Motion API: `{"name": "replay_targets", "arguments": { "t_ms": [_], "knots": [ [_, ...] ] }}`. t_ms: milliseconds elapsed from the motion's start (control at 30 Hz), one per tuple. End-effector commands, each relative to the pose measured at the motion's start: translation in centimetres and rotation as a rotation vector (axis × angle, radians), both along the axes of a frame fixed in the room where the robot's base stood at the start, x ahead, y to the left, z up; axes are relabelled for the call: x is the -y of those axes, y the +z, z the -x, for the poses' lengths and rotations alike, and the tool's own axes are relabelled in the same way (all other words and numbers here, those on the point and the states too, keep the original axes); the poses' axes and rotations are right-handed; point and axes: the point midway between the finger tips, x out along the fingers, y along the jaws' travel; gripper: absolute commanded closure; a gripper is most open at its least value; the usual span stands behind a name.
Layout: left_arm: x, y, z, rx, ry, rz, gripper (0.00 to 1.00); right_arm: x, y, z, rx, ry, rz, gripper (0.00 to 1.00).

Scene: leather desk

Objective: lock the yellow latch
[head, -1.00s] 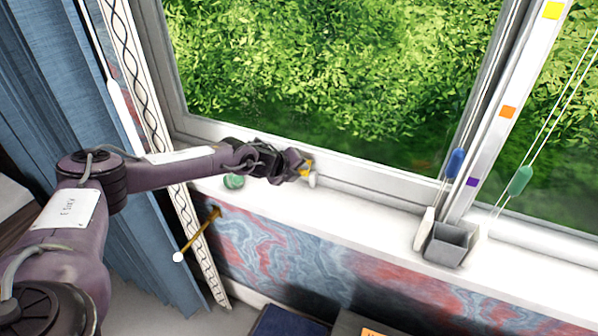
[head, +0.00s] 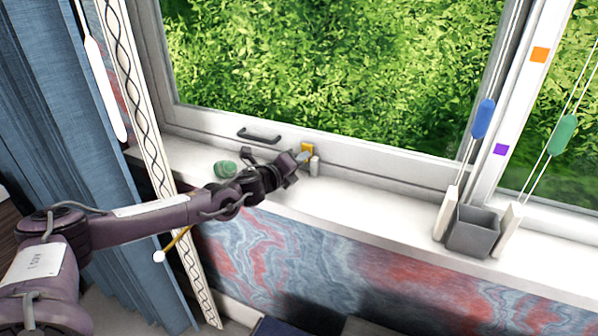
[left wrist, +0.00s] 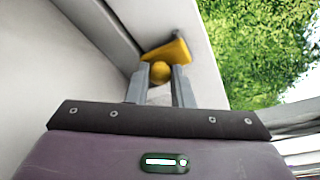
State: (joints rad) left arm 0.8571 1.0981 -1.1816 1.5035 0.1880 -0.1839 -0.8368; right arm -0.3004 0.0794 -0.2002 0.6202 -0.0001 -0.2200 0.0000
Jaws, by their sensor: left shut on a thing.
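The yellow latch (head: 307,149) sits on the lower window frame, beside a small pale cylinder (head: 314,166). In the left wrist view it shows as a yellow plate (left wrist: 172,52) with a round yellow knob (left wrist: 160,72). My left gripper (head: 299,158) is at the latch. In the left wrist view its two grey fingers (left wrist: 159,82) stand on either side of the knob, shut on it. In the head view the gripper hides part of the latch. My right gripper is not in view.
A dark handle (head: 259,135) is on the frame left of the latch. A green lump (head: 225,168) lies on the sill behind my arm. A grey open box (head: 474,232) and cords with blue and green toggles are at right. The sill between is clear.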

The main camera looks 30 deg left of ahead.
Motion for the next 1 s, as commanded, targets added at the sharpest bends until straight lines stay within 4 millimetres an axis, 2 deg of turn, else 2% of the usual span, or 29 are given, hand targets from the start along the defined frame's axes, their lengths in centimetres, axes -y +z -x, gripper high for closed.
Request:
{"name": "replay_targets", "arguments": {
  "t_ms": [33,100,533,567,700,1000],
  "knots": [
    [0.00,-0.55,0.04,0.003,-0.001,-0.001,1.00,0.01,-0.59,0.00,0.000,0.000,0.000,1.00],
    [0.00,-0.46,0.01,0.013,-0.001,-0.002,1.00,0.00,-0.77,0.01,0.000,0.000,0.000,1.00],
    [0.02,-0.28,-0.03,0.021,-0.001,-0.003,1.00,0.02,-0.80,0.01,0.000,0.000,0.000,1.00],
    [0.03,-0.28,-0.03,0.021,-0.001,-0.003,0.77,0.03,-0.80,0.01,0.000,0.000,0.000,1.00],
    [0.02,-0.26,-0.04,0.021,-0.001,-0.002,0.58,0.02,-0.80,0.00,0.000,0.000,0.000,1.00],
    [-0.02,-0.19,0.05,0.022,0.000,-0.002,0.58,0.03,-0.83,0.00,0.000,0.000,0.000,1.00]
  ]
}}
